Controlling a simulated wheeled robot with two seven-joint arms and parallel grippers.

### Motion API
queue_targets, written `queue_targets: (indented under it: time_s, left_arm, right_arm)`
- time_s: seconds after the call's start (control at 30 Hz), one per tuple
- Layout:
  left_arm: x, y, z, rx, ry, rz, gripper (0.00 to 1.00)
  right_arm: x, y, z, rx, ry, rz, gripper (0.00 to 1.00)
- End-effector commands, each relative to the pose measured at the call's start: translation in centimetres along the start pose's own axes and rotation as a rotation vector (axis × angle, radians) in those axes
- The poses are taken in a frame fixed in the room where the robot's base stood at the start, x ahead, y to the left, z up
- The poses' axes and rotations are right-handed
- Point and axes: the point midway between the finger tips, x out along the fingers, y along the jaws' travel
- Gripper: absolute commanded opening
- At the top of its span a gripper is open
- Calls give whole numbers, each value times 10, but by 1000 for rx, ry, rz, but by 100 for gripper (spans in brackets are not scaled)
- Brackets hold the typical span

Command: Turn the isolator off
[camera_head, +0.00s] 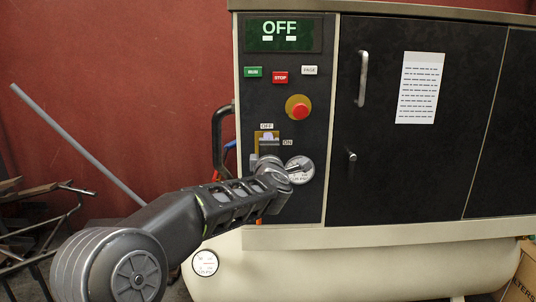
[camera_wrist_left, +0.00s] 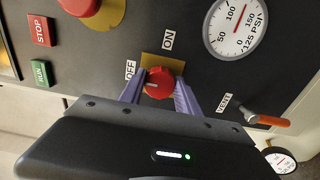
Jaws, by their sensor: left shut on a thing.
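The isolator is a red round knob (camera_wrist_left: 165,80) on a yellow plate (camera_wrist_left: 152,61). In the wrist view, the OFF label (camera_wrist_left: 130,70) is left of it and the ON label (camera_wrist_left: 168,40) above it. A pale mark shows on the knob's left side, the side of the OFF label. My left gripper (camera_wrist_left: 160,88) has its purple fingers on both sides of the knob, shut on it. In the head view my left gripper (camera_head: 268,141) covers the knob, and the yellow plate (camera_head: 267,133) shows around its fingers. My right gripper is in neither view.
The display (camera_head: 282,34) above reads OFF. Below it are a green RUN button (camera_head: 253,74), a red STOP button (camera_head: 280,77) and a red mushroom button (camera_head: 298,107). A pressure gauge (camera_wrist_left: 236,25) and an orange-tipped VENT lever (camera_wrist_left: 265,119) are close to my left gripper.

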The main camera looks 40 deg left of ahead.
Motion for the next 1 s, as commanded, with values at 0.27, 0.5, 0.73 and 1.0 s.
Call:
queue_targets:
  time_s: [0.27,0.5,0.73,1.0]
  left_arm:
    - [0,-1,0,-25,-1,-3,0]
    - [0,-1,0,-24,0,-3,40]
    - [0,-1,0,-23,0,-2,59]
    - [0,0,0,-22,0,-1,61]
  right_arm:
    - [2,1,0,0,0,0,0]
    - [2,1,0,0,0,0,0]
    - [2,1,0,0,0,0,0]
    - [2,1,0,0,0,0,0]
